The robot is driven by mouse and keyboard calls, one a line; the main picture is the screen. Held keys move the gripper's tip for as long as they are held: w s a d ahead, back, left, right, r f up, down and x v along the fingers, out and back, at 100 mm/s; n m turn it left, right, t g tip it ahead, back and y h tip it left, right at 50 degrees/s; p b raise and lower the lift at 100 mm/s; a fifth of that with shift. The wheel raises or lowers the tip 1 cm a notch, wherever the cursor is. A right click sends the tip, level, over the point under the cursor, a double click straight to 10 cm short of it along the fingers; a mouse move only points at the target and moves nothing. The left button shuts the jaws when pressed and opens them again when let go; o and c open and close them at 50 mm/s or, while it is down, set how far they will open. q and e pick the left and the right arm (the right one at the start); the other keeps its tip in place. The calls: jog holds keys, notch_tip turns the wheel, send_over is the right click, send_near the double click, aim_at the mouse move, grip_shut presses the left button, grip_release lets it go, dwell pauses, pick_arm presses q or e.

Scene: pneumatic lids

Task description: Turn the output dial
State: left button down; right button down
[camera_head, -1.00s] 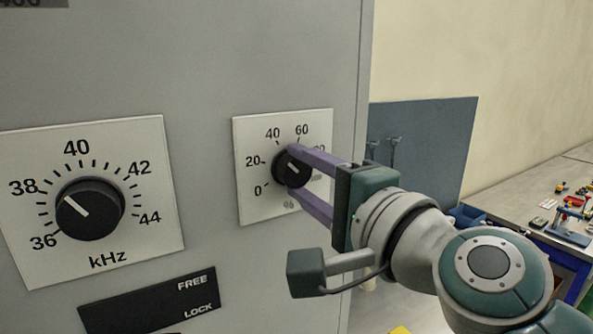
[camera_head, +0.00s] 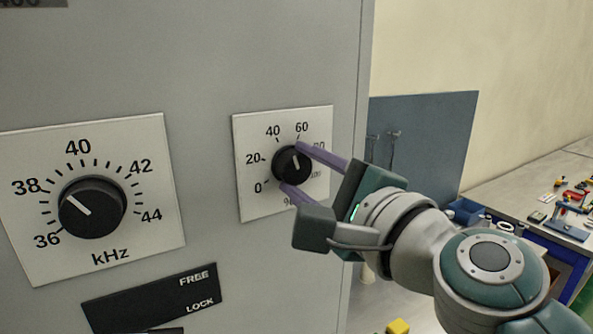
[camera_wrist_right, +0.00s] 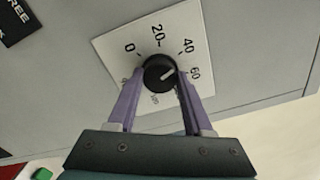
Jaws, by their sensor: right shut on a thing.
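The output dial (camera_head: 292,162) is a small black knob with a white pointer line, on a white percent plate (camera_head: 250,208) on the grey cabinet front. My right gripper (camera_head: 291,167) is shut on the knob, with one purple finger above right and the other below left. The wrist view also shows the knob (camera_wrist_right: 158,74) between the fingers (camera_wrist_right: 160,76). There the pointer aims between 40 and 60, nearer 60. The fingers and wrist partly cover the higher marks. My left gripper is not in view.
A larger kHz dial (camera_head: 91,208) is on the left plate, its pointer towards upper left. A black FREE/LOCK label (camera_head: 150,300) lies below it. To the right are a blue-grey board (camera_head: 430,140) and a workbench (camera_head: 520,190) with small parts.

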jog(key=shift+c, duration=1.5)
grip_release()
jog(key=b+v, duration=0.1)
jog(key=v, duration=0.9)
jog(key=shift+b, duration=0.35)
